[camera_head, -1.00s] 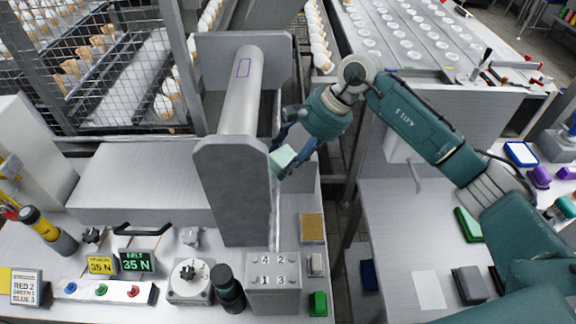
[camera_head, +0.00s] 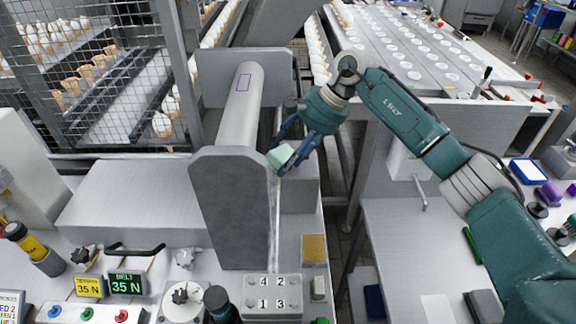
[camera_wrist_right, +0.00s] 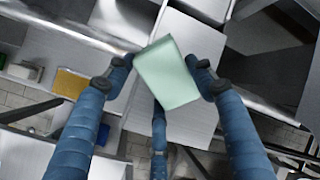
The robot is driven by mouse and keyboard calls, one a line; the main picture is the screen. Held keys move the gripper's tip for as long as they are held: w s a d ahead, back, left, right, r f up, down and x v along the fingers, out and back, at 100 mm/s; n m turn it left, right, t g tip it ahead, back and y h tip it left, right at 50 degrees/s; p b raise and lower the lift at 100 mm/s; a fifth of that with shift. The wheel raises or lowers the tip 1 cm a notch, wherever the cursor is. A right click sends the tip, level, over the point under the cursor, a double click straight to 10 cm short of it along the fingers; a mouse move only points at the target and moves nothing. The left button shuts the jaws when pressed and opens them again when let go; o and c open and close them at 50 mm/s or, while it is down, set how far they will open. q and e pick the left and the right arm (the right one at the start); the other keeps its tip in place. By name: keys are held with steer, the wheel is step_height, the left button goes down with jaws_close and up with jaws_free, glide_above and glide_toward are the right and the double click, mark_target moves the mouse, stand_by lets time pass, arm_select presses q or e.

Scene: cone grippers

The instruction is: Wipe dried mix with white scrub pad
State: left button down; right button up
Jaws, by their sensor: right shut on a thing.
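The scrub pad (camera_head: 279,158), a pale greenish-white block, is held in my right gripper (camera_head: 285,153). It is just right of the upper edge of the grey upright end plate (camera_head: 231,205). The right wrist view shows the pad (camera_wrist_right: 168,75) between the blue fingers of the right gripper (camera_wrist_right: 160,72). A shiny metal roller (camera_head: 241,105) runs back from behind the end plate, with a thin purple rectangle outlined on its top. No dried mix can be made out clearly. I cannot tell whether the pad touches the plate. My left gripper is not in view.
A control bench in front holds a green display (camera_head: 127,284), a yellow display (camera_head: 89,287), knobs and a numbered grey box (camera_head: 272,292). A yellow-brown pad (camera_head: 314,247) lies right of the plate. A wire cage with cones stands at the left. A gap separates the right-hand table (camera_head: 405,235).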

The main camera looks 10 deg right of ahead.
steer(key=shift+w, duration=0.25)
steer(key=shift+f+b, duration=0.15)
steer(key=shift+b, duration=0.25)
steer(key=s+a+b, duration=0.2)
steer(key=s+b, duration=0.2)
steer(key=s, duration=0.7)
stand_by(0.4)
steer(key=p+v, duration=0.1)
steer(key=v, duration=0.5)
steer(key=shift+p, duration=0.4)
steer(key=shift+w, duration=0.15)
